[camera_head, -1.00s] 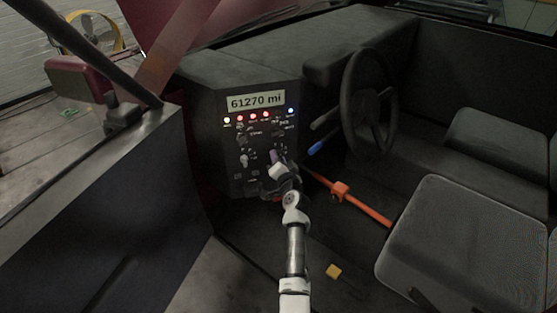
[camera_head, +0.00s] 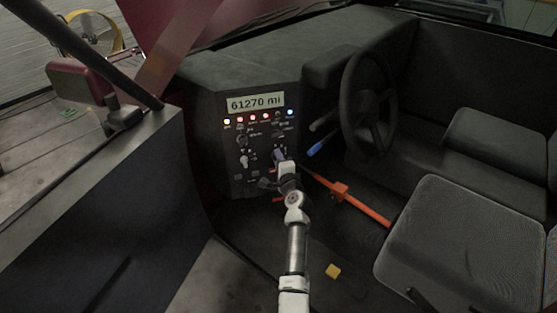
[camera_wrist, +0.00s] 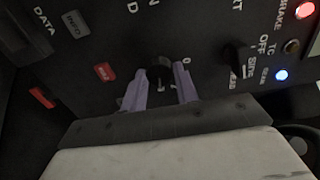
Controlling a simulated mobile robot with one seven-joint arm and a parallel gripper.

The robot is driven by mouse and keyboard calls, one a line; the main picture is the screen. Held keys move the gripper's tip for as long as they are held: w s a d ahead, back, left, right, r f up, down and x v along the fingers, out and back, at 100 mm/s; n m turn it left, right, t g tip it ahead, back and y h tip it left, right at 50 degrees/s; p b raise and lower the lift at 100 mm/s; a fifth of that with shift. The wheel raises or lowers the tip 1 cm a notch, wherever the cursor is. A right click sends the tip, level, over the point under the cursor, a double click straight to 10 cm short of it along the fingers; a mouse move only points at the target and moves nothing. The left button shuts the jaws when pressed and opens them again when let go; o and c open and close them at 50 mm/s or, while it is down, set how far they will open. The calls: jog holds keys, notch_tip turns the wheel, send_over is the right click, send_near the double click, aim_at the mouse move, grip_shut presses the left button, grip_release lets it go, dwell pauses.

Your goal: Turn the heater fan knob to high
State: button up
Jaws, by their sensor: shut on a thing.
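The black dashboard panel (camera_head: 262,182) carries several small knobs under the mileage display. My gripper (camera_head: 279,155) is at the lower right knob position of this panel. In the wrist view its two purple fingers (camera_wrist: 163,86) stand either side of a dark knob (camera_wrist: 160,74) and are shut on it. The knob is mostly hidden between the fingers, and I cannot read its name or its exact setting. A "0" mark shows just above the right finger.
Another black knob (camera_wrist: 236,58) sits to the right in the wrist view. The steering wheel (camera_head: 368,103), a blue-tipped lever (camera_head: 316,149) and an orange bar (camera_head: 362,205) are to the right of my arm. A red switch (camera_wrist: 105,72) is left of the fingers.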

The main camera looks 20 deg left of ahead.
dwell(0.4)
jog(key=o, duration=1)
jog(key=b+v, duration=0.1)
jog(key=v, duration=1.3)
jog(key=shift+a, duration=0.1)
